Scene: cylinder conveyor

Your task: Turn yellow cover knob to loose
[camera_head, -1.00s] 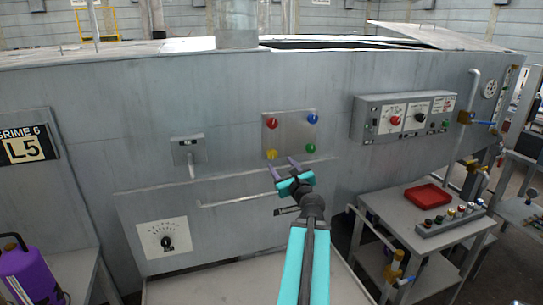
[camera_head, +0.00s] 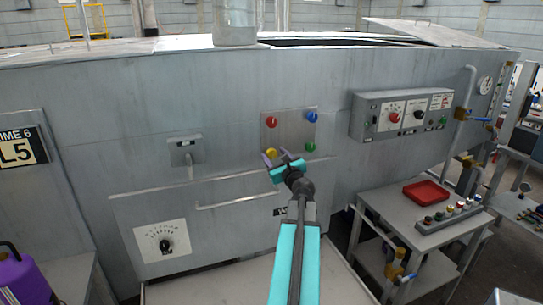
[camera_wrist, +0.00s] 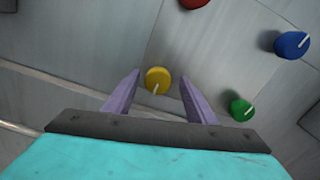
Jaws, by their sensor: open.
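The yellow cover knob (camera_head: 271,153) is at the lower left of a square metal plate (camera_head: 290,128) on the machine's front wall. In the wrist view the yellow knob (camera_wrist: 158,80) is round with a pale pointer line toward its lower edge. It shows between the two purple fingers of my gripper (camera_wrist: 158,88). In the head view my gripper (camera_head: 274,157) is just below and in front of the knob. The fingers are open, one on each side in the picture, with visible gaps. Contact cannot be seen.
A red knob (camera_head: 271,122), a blue knob (camera_head: 312,117) and a green knob (camera_head: 309,146) share the plate. A control box (camera_head: 402,115) juts out to the right. A side table (camera_head: 395,213) with a red tray (camera_head: 426,192) stands at the lower right.

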